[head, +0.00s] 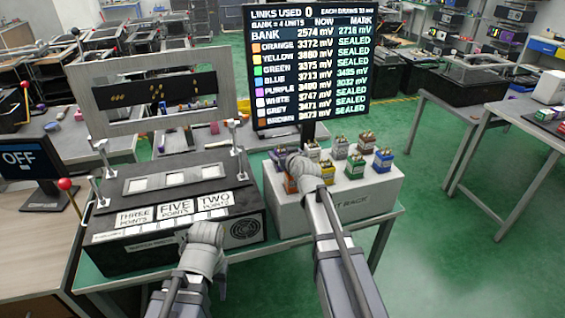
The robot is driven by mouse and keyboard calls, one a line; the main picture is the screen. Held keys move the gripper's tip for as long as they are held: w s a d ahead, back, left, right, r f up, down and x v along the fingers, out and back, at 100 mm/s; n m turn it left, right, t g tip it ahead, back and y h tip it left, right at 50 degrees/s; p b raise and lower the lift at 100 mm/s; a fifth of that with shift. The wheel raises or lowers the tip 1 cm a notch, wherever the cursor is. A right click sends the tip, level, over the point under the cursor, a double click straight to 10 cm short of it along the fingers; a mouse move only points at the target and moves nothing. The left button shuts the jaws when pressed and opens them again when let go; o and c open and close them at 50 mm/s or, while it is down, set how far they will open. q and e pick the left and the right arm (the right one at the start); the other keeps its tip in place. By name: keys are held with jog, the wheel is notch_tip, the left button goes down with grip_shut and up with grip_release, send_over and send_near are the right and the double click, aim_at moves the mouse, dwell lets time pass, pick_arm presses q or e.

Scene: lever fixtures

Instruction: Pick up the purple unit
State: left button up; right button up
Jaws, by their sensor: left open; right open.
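Several small coloured units stand in two rows on a white rack (345,203). The purple unit (277,158) appears to be at the back left of the rack, partly hidden by my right gripper (297,163). An orange unit (290,184) stands in front of it. My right gripper is over the rack's left end, open, with its fingers mostly hidden by its own wrist; I cannot tell whether it touches a unit. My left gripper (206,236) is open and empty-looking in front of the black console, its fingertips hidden.
Green (354,167) and blue (383,162) units stand at the rack's right. The black console (170,205) with a hinged grey frame (150,93) is at left. A display board (307,70) rises behind the rack. A red-knobbed lever (66,185) stands far left.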

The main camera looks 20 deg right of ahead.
jog(key=shift+c, duration=0.5)
grip_shut()
dwell(0.3)
